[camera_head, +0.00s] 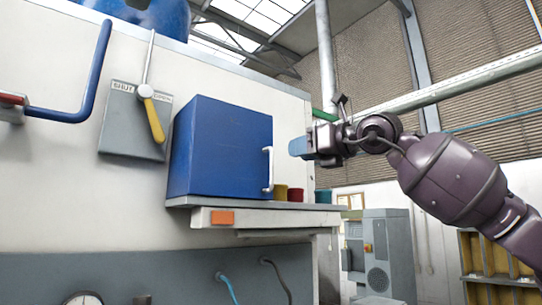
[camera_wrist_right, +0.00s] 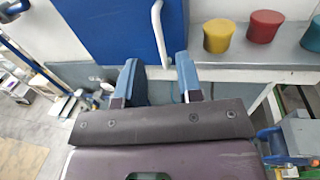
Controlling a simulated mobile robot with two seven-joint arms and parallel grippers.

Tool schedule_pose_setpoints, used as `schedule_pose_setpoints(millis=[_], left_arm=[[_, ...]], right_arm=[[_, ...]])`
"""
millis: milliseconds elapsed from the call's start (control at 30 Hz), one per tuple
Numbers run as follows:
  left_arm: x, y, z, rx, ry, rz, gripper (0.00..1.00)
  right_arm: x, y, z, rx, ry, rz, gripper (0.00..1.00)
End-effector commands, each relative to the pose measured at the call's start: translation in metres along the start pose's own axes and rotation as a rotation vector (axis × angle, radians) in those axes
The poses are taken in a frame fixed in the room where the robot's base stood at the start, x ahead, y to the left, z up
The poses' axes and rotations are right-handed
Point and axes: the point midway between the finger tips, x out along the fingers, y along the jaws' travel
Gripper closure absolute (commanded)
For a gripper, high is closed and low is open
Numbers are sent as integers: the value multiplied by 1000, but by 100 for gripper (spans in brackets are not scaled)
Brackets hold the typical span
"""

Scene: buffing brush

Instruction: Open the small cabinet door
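The small blue cabinet (camera_head: 220,150) sits on a grey shelf on the white machine wall. Its door looks closed, with a white vertical bar handle (camera_head: 268,169) near the right edge. My right gripper (camera_head: 298,147) is to the right of the handle and slightly higher in the head view, apart from it. In the right wrist view its two blue fingers (camera_wrist_right: 159,77) are spread with nothing between them. The white handle (camera_wrist_right: 159,30) shows just beyond the fingertips, between their lines, beside the blue door (camera_wrist_right: 110,30). My left gripper is not in view.
Yellow (camera_wrist_right: 219,36), red (camera_wrist_right: 265,26) and teal (camera_wrist_right: 312,37) pots stand on the shelf (camera_wrist_right: 240,68) right of the cabinet. A lever with a yellow grip (camera_head: 153,115) and a blue pipe handle (camera_head: 93,80) are left of it.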

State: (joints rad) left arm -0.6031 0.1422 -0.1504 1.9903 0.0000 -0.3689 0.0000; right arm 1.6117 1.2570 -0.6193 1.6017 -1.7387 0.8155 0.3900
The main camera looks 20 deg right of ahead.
Motion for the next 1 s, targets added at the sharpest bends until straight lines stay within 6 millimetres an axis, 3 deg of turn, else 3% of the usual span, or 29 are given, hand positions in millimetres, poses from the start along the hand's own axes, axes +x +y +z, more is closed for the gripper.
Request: schedule_pose_setpoints(millis=[300, 500, 967, 1000], left_arm=[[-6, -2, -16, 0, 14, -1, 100], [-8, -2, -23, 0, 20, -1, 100], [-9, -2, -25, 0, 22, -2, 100], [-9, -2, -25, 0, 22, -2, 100]], right_arm=[[54, 2, 3, 0, -1, 3, 67], [78, 1, 2, 0, -1, 3, 67], [89, 1, 0, -1, -1, 2, 67], [89, 1, 0, -1, -1, 2, 71]])
